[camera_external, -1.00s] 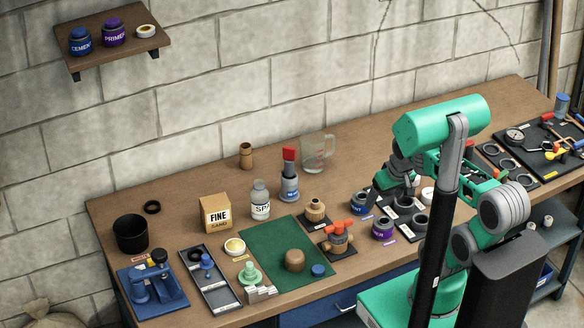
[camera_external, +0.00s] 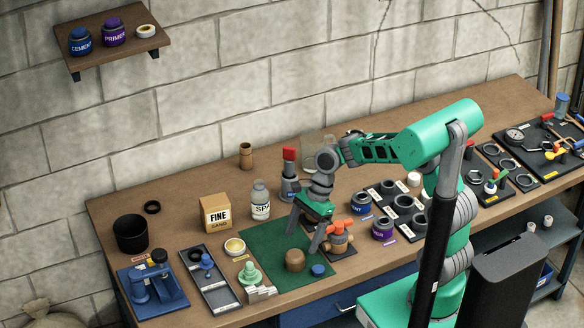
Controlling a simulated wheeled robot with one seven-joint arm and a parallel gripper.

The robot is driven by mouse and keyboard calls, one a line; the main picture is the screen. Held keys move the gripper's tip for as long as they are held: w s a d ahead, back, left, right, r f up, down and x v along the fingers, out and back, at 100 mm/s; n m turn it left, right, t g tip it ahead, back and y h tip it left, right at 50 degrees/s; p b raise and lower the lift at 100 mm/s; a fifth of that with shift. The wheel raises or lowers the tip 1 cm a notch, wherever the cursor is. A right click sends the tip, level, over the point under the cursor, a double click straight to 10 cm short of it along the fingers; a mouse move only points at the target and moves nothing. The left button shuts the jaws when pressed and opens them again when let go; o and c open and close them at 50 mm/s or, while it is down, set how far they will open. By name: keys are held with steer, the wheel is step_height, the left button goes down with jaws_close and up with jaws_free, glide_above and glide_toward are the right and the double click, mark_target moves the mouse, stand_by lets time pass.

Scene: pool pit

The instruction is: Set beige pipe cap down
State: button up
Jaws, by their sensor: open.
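The beige pipe cap (camera_external: 294,260), a brownish-tan rounded piece, rests on the green mat (camera_external: 262,242) near the bench's front edge. My gripper (camera_external: 302,241) is open and points down over the mat, with its fingers apart. In the picture its fingertips are just above and to the right of the cap. I see no piece between the fingers. Whether a finger touches the cap cannot be told from this view.
A small blue cap (camera_external: 318,270) lies to the right on the mat. An orange-handled valve (camera_external: 338,236) stands close right of my gripper. A pale green fitting (camera_external: 250,274) and white blocks (camera_external: 260,293) are at the mat's left edge. The mat's upper left is bare.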

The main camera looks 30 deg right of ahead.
steer(key=p+x, duration=0.1)
steer(key=x, duration=0.6)
steer(key=shift+f, duration=0.1)
steer(key=c, duration=1.6)
steer(key=shift+r, duration=0.3)
step_height(320, 180, up, 2)
steer(key=shift+r+b, duration=0.15)
steer(key=shift+b, duration=0.3)
steer(key=s+d+r, duration=0.7)
steer(key=s+r, duration=0.3)
steer(key=s, duration=0.1)
steer(key=m+t+b, duration=0.2)
steer(key=m+b, duration=0.2)
glide_toward(296, 254)
steer(key=d+r, duration=0.3)
steer(key=d, duration=0.2)
steer(key=shift+m, duration=0.3)
steer(key=w+a+f, duration=0.1)
steer(key=w+f, duration=0.2)
steer(key=w, duration=0.1)
steer(key=w+a+f, duration=0.2)
steer(key=w+f, duration=0.1)
steer(key=w, duration=0.1)
steer(key=w+a+f+p, duration=0.1)
steer(key=w+f, duration=0.3)
steer(key=shift+w+a+f, duration=0.1)
steer(key=shift+w+a, duration=0.05)
steer(key=shift+w, duration=0.05)
steer(key=shift+f, duration=1.55)
